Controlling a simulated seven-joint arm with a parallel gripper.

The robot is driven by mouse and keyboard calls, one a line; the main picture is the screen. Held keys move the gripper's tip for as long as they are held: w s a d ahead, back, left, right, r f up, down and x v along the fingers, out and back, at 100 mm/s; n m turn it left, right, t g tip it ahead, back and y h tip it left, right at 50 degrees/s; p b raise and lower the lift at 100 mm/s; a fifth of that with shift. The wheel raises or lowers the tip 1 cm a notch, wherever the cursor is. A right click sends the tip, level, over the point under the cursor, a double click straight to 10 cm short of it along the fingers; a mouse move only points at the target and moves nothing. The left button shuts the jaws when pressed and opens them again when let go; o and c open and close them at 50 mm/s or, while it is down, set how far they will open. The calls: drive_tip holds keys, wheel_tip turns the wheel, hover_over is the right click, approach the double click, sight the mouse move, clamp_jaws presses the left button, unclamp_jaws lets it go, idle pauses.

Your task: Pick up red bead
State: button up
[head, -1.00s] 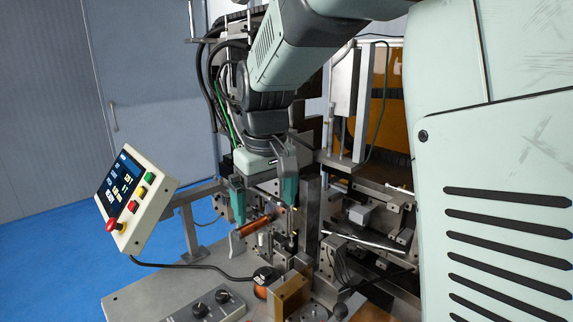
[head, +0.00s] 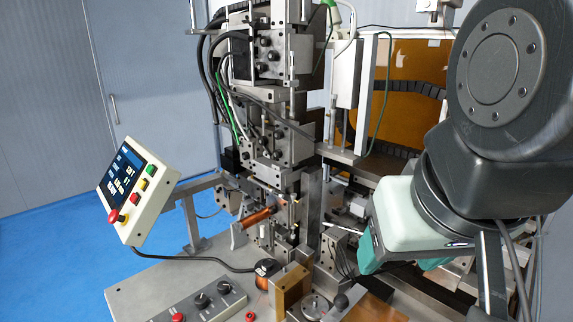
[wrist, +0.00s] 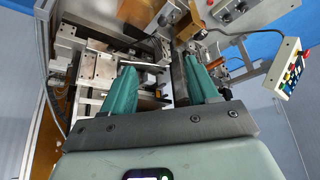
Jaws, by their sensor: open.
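I cannot make out a red bead for certain in either view. My gripper (wrist: 160,64) is open, with its two green fingers spread apart and nothing seen between them. In the head view, my gripper (head: 402,262) is at the right of the winder, over its right-hand side, and its fingertips are partly hidden by its own body.
The coil winder (head: 280,140) stands in the middle, with a copper coil (head: 258,217) on its spindle. A pendant (head: 135,188) with a red stop knob is at left. A knob panel (head: 205,302), a copper wire spool (head: 264,270) and a brass block (head: 289,288) stand in front.

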drive_tip(key=c, duration=0.3)
drive_tip(key=shift+w, duration=0.1)
drive_tip(key=m+g, duration=0.6)
drive_tip(key=m, duration=1.2)
hover_over(250, 315)
wheel_tip(250, 315, down, 33)
drive_tip(key=f, duration=0.5)
drive_tip(key=shift+s+a, duration=0.15)
drive_tip(key=shift+s, duration=0.1)
drive_tip(key=shift+w+f, duration=0.2)
drive_tip(key=shift+f, duration=2.75)
